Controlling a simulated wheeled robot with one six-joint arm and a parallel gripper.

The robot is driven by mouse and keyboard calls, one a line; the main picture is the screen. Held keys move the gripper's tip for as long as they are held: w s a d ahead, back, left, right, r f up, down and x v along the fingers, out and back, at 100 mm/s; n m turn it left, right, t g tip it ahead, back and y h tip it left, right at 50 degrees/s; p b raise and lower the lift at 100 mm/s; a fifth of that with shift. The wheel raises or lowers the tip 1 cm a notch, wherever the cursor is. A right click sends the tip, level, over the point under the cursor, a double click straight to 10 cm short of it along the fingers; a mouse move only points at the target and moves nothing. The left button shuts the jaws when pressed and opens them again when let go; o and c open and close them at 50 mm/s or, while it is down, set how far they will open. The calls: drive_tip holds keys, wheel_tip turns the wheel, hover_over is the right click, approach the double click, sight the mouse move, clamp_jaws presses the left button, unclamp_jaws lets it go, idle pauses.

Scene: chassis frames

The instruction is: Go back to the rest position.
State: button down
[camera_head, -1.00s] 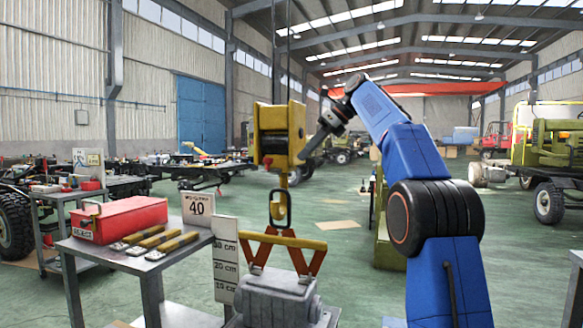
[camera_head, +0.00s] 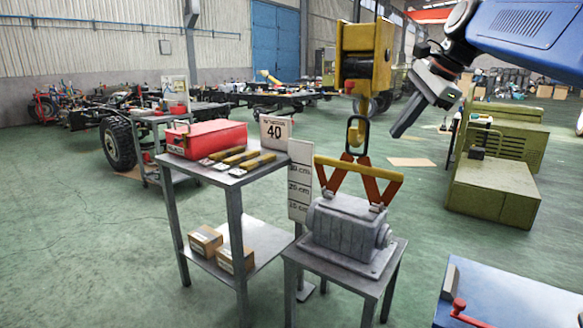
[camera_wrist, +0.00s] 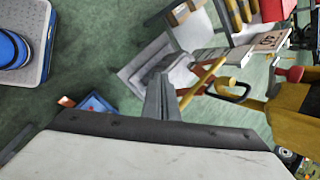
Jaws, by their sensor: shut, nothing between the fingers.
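My gripper (camera_head: 400,132) is shut and empty at the upper right of the head view, on my blue arm. Its fingers point down and left. They appear just right of the yellow hoist block (camera_head: 366,40), with a gap in the picture. In the wrist view my shut fingers (camera_wrist: 160,85) stand together with nothing between them. The hoist's hook (camera_head: 357,132) carries an orange and yellow lifting clamp (camera_head: 370,170) above a grey gearbox (camera_head: 345,222). The gearbox stands on a small metal table (camera_head: 378,277). The yellow block also shows in the wrist view (camera_wrist: 290,115).
A metal bench (camera_head: 222,185) at left holds a red toolbox (camera_head: 207,138), yellow-handled tools and a "40" sign (camera_head: 276,130). A height scale board (camera_head: 300,190) stands beside the gearbox. Green machinery (camera_head: 495,190) is at right, a blue-topped surface (camera_head: 510,297) lower right. Open floor lies left.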

drive_tip(key=s+d+f+n+h, duration=0.1)
drive_tip(key=s+f+n+h, duration=0.1)
drive_tip(key=s+f+n, duration=0.6)
drive_tip(key=s+d+f+n+h, duration=0.1)
drive_tip(key=s+f+n, duration=0.7)
drive_tip(key=s+f, duration=1.4)
wheel_tip(320, 180, down, 3)
drive_tip(key=shift+s+d+f+h, duration=0.15)
drive_tip(key=shift+s+d+h, duration=0.1)
drive_tip(key=shift+d+h, duration=0.25)
drive_tip(key=shift+a, duration=0.15)
